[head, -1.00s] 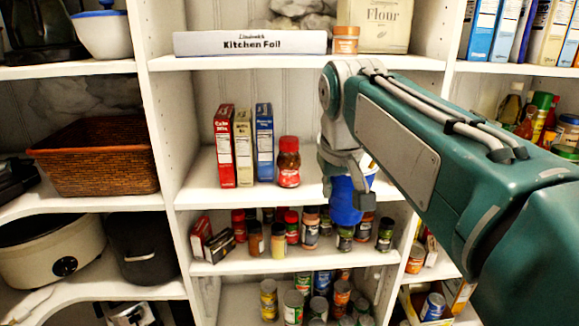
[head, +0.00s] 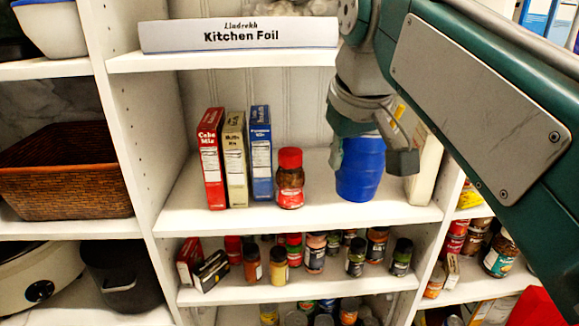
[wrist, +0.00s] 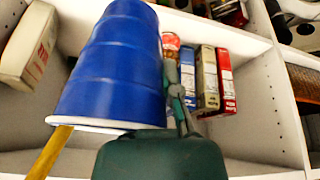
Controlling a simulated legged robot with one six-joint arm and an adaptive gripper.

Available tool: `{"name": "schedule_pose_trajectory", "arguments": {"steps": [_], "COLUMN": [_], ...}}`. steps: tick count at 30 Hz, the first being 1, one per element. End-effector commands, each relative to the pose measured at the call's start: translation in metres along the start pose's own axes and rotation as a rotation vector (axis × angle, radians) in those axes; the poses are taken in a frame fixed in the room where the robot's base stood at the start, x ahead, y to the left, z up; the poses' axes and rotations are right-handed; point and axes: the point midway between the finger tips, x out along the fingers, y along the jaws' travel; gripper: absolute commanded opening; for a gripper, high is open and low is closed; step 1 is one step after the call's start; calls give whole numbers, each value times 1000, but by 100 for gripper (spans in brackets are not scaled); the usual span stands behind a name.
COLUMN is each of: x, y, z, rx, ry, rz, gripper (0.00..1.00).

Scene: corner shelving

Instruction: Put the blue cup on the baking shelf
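The blue cup (head: 361,170) hangs upright below my gripper (head: 368,158), which has a finger on each side of it. In the wrist view the cup (wrist: 112,65) fills the left middle, with its white rim near the camera and one finger (wrist: 178,95) against its side. The baking shelf (head: 240,222) is the middle shelf, with a red cake mix box (head: 211,160), a tan muffin mix box (head: 235,165), a blue box (head: 260,155) and a red-lidded jar (head: 290,180). The cup is at this shelf's height, right of the jar. I cannot tell whether it touches the shelf.
A pale box or bag (head: 425,165) stands right of the cup, partly hidden by my gripper. The kitchen foil box (head: 240,36) lies on the shelf above. Spice jars (head: 313,252) fill the shelf below. A wicker basket (head: 66,175) sits at left. Bare shelf shows around the jar.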

Motion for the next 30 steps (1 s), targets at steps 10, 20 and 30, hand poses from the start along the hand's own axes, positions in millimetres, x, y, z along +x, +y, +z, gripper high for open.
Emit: {"name": "schedule_pose_trajectory", "arguments": {"steps": [10,20,30], "x": [27,81,130], "y": [19,57,73], "z": [-19,-52,-61], "rx": [3,1,0], "ry": [-4,-4,-1], "rz": [2,0,1], "gripper": [0,0,0]}}
